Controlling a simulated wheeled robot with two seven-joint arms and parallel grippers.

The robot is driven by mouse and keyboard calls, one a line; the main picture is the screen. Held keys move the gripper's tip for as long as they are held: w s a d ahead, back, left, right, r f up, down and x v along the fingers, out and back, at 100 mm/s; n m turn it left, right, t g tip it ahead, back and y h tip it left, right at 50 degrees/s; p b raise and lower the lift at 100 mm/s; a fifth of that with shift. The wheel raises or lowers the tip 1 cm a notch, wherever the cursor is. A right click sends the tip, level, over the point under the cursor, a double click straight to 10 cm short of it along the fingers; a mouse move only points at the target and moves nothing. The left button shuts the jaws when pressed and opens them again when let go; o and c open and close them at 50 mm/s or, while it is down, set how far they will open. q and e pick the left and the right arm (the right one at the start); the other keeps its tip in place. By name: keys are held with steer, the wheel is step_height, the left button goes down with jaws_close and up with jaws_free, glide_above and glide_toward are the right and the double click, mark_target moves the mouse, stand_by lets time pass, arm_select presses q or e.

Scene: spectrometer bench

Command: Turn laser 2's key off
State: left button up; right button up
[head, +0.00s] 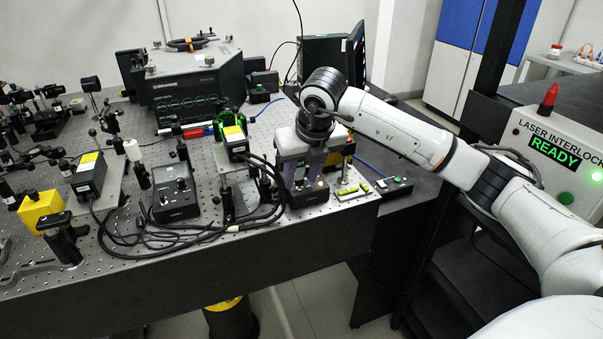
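A small black control box (308,198) stands at the front right edge of the optical bench, under my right gripper (302,183). The gripper points down, with its fingertips right at the top of this box. The fingers hide the key area, so I cannot tell whether they are closed on a key. A similar black control box (174,197) with a knob on its face stands further left. Any label telling which box belongs to laser 2 is too small to read. Yellow-topped laser heads (235,140) and (88,172) stand on the bench. My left gripper is out of view.
Black cables (130,238) loop along the bench's front edge. A small plate with yellow-green pieces (350,190) and a black strip box (394,185) lie right of the gripper. The interlock panel (553,150) at right reads READY with a green light.

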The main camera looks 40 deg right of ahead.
jaws_close()
